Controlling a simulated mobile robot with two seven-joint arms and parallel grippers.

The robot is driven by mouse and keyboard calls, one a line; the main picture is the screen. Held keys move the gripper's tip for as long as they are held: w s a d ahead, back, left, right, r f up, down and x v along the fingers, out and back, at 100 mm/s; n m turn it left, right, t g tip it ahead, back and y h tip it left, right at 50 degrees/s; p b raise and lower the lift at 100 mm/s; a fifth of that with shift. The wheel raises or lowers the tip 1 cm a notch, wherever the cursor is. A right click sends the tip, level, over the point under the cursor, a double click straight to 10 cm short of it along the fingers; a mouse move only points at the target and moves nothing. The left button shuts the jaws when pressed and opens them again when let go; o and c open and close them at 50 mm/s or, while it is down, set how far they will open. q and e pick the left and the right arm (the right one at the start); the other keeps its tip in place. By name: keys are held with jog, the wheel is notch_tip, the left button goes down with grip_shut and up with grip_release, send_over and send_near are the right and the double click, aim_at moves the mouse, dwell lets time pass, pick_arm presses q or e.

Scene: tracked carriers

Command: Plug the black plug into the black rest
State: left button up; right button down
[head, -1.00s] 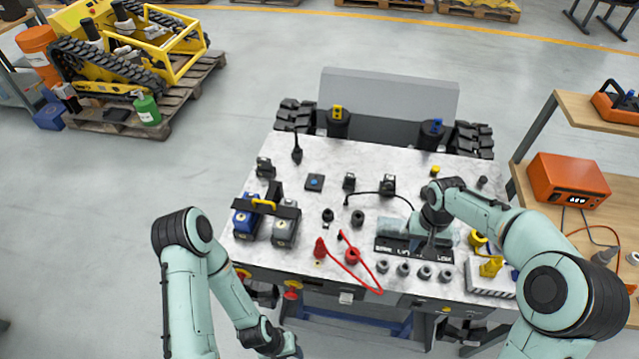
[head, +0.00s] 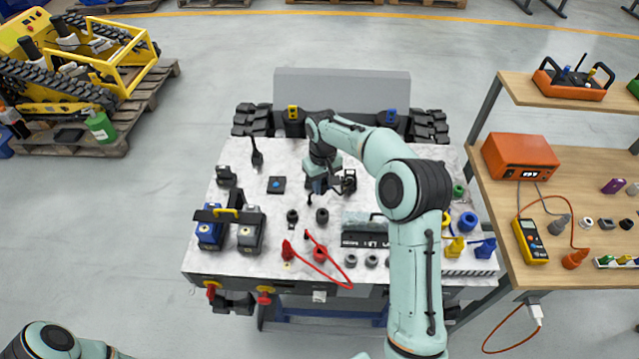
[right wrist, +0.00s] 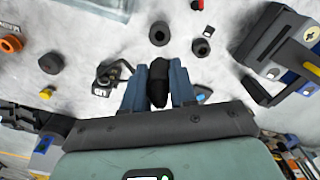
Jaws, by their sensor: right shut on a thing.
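My right gripper (head: 314,192) is over the middle of the marble-topped table. In the right wrist view its blue fingers (right wrist: 160,88) are shut on the black plug (right wrist: 158,64), a dark tapered piece; in the head view the arm largely hides it. A black round piece with a hollow top, seemingly the black rest (head: 322,215), stands on the table nearer the front; it also shows in the right wrist view (right wrist: 200,47). A similar dark piece (head: 292,216) stands to its left, so I cannot be sure which is the rest. My left gripper is out of view.
A dark holder (head: 349,181) stands just right of the gripper. A battery pair with a yellow handle (head: 249,234) stands at the left. A red plug (head: 288,250) and red cable lie in front. A labelled panel (head: 365,240) is at front right.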

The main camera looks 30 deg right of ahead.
aim_at(323, 193)
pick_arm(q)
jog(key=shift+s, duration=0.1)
pick_arm(e)
jog(key=shift+s, duration=0.15)
jog(key=shift+f+b, duration=0.6)
jog(key=shift+f, duration=2.05)
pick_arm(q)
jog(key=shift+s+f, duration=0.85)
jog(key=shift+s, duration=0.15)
pick_arm(e)
jog(key=shift+f, duration=0.3)
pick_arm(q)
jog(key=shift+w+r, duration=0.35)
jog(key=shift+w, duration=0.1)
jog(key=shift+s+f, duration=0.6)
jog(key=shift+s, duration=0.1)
pick_arm(e)
jog(key=shift+f, duration=2.3)
jog(key=c, duration=0.8)
grip_release()
